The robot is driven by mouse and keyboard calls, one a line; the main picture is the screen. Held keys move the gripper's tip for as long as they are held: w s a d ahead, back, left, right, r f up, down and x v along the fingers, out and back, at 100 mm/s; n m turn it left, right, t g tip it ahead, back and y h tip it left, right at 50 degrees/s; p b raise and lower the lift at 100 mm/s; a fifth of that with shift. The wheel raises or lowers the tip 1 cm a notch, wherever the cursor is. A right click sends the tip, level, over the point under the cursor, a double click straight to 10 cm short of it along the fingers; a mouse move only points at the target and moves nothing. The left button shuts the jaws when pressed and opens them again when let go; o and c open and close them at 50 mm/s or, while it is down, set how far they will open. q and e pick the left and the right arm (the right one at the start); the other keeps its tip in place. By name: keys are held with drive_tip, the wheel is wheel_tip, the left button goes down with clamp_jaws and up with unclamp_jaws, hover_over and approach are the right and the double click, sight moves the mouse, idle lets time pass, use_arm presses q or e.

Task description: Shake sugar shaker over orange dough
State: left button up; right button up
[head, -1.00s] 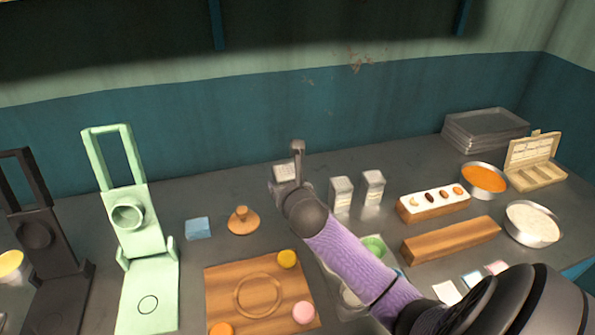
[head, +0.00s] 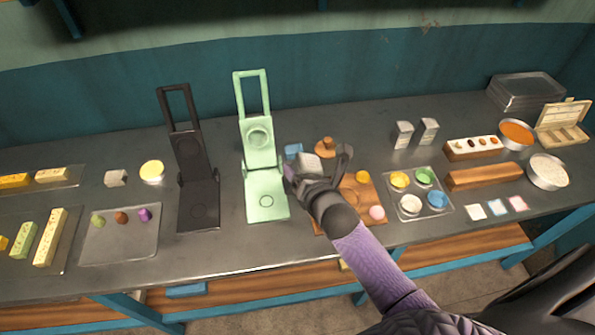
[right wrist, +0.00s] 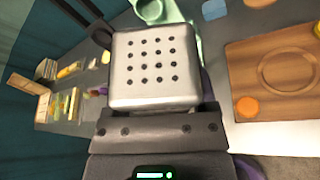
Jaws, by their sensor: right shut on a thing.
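My right gripper (head: 318,180) is shut on the sugar shaker (head: 308,165), a grey metal box. In the right wrist view the shaker (right wrist: 155,68) shows its lid with a grid of dark holes facing the camera. The orange dough (right wrist: 247,107) is a small round piece at a corner of the board in the right wrist view, right of the shaker. In the head view my gripper and arm hide it. My left gripper is not in view.
The green press (head: 265,205) stands just left of the shaker, with a black press (head: 198,205) beyond. Yellow dough (head: 363,177) and pink dough (head: 377,212) sit on the board. Two more shakers (head: 404,134) stand behind. A tray of coloured bowls (head: 440,180) lies right.

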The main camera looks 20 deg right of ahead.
use_arm(q)
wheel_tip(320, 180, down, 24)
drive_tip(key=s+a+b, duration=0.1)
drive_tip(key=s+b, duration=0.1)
drive_tip(key=b, duration=2.1)
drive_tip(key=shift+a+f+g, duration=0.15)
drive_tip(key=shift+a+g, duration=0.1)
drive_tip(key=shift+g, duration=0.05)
use_arm(e)
wheel_tip(320, 180, down, 12)
drive_tip(key=d+m+t+y, duration=0.1)
drive_tip(key=m+t, duration=0.5)
drive_tip(key=m, duration=1)
drive_tip(key=shift+s+d+y, duration=0.25)
drive_tip(key=shift+d+y, duration=0.15)
drive_tip(key=shift+d, duration=0.3)
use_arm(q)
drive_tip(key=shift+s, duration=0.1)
